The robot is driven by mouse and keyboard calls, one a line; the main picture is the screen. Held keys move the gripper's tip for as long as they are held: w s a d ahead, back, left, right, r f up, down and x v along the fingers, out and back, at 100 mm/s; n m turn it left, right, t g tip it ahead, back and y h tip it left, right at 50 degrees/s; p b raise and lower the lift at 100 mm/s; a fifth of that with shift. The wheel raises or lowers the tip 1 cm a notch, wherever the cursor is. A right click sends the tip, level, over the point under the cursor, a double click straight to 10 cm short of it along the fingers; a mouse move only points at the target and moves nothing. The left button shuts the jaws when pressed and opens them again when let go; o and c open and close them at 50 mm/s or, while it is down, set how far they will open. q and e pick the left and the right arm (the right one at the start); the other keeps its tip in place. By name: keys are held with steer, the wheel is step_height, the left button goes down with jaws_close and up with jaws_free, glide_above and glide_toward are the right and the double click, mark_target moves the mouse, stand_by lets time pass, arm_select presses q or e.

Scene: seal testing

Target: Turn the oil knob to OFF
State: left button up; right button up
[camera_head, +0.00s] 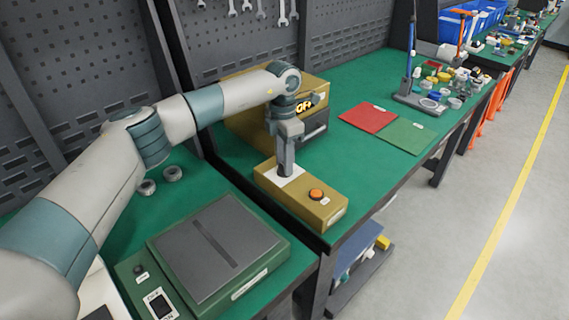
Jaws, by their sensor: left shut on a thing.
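A low tan control box (327,208) lies on the green bench near its front edge. It has an orange round button (316,194) on its right part and a white plate (291,180) on its left part. My left gripper (286,172) points straight down onto the white plate and is shut on a small dark knob there. The gripper hides most of the knob, so its pointer and the OFF mark cannot be read. My right gripper is not in view.
A larger tan machine (248,127) stands behind the box. A red mat (367,117) and a green mat (404,135) lie to the right. A grey-topped green unit (219,247) is at the front left. A blue-posted stand (412,60) rises farther right.

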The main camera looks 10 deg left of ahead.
arm_select(q)
steer(key=shift+r+n, duration=0.1)
steer(key=shift+n, duration=0.4)
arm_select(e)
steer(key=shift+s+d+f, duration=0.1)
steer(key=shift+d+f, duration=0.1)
arm_select(q)
steer(key=o, duration=1)
steer(key=shift+o, duration=0.2)
steer(key=shift+r+b, duration=0.3)
steer(key=shift+r, duration=0.2)
step_height(320, 180, up, 16)
steer(key=b, duration=0.2)
steer(key=shift+w+a+r, duration=0.15)
steer(key=shift+w+a, duration=0.1)
steer(key=shift+w, duration=0.05)
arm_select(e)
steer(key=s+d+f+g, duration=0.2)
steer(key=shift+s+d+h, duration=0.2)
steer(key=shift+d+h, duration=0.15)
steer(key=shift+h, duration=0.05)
